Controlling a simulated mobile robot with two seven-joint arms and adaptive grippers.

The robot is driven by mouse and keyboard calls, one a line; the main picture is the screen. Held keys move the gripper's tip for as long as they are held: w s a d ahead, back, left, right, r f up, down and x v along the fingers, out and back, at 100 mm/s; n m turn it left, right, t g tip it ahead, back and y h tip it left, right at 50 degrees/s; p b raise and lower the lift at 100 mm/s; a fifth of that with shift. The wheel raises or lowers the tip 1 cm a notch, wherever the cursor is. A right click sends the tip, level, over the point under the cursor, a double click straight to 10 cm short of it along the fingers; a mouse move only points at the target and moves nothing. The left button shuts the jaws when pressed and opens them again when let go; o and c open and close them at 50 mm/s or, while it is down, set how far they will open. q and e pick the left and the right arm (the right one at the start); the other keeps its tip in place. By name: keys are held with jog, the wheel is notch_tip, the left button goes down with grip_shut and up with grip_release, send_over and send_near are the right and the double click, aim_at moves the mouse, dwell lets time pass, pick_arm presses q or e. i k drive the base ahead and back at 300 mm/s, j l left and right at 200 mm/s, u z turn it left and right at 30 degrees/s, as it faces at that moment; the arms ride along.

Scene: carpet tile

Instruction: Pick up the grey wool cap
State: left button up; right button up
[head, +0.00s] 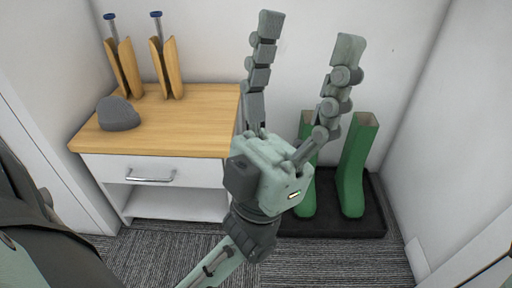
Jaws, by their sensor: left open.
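The grey wool cap (118,114) is a small dome lying on the left part of the wooden cabinet top (195,127). My left gripper (308,42) is raised in the middle of the head view, its fingers pointing up and spread wide with nothing between them. It is well to the right of the cap and apart from it. It hides the cabinet's right edge and part of the green boots. My right gripper is not in view.
The white cabinet has a drawer with a metal handle (150,177). Two wooden holders with blue-topped rods (168,66) stand behind the cap. Green boots (356,170) stand on a black tray (373,216) at the right. White walls close in the corner.

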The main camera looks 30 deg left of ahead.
aim_at(114, 113)
jog(key=u, duration=2)
jog(key=i+l+z, duration=0.1)
jog(key=i+z, duration=0.7)
